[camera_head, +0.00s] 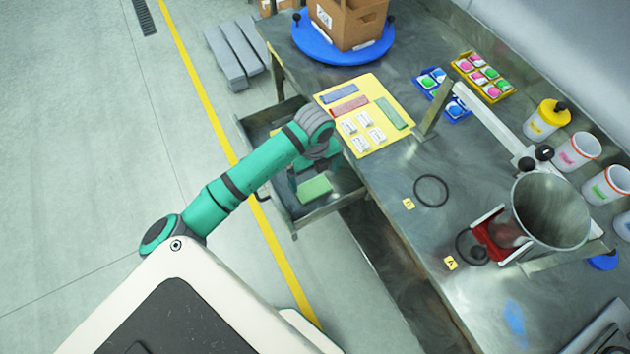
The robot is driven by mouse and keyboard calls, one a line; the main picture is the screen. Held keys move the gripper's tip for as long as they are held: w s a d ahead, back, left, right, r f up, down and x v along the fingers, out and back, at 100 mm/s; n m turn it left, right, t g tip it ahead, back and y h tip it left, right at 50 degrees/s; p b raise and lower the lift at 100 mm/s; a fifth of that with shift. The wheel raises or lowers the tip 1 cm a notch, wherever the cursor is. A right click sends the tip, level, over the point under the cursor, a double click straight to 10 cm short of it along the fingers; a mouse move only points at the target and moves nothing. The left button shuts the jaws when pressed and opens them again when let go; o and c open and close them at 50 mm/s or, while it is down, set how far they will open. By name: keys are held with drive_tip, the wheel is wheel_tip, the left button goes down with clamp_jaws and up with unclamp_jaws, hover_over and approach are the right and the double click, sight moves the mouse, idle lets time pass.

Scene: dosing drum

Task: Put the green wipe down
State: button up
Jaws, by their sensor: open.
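A light green folded wipe (314,189) lies flat in the open drawer, near its front right corner. My gripper (308,174) hangs over the drawer just behind the wipe, with its jaws open. The arm's wrist hides part of the gripper and the drawer, so I cannot tell whether the fingers touch the wipe. A darker green strip (391,113) lies on the yellow mat (400,96) on the bench, beside a blue strip (339,93) and a red strip (348,107).
The open drawer (318,213) juts out from the bench. Small white packets (362,143) lie on the mat. A black ring (431,191) and a tilted metal drum (550,210) are to the right. A cardboard box (347,22) stands on a blue turntable (318,48) at the back.

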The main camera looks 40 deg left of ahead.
sight(315, 186)
wheel_tip(315, 186, up, 7)
idle(0.3)
idle(0.5)
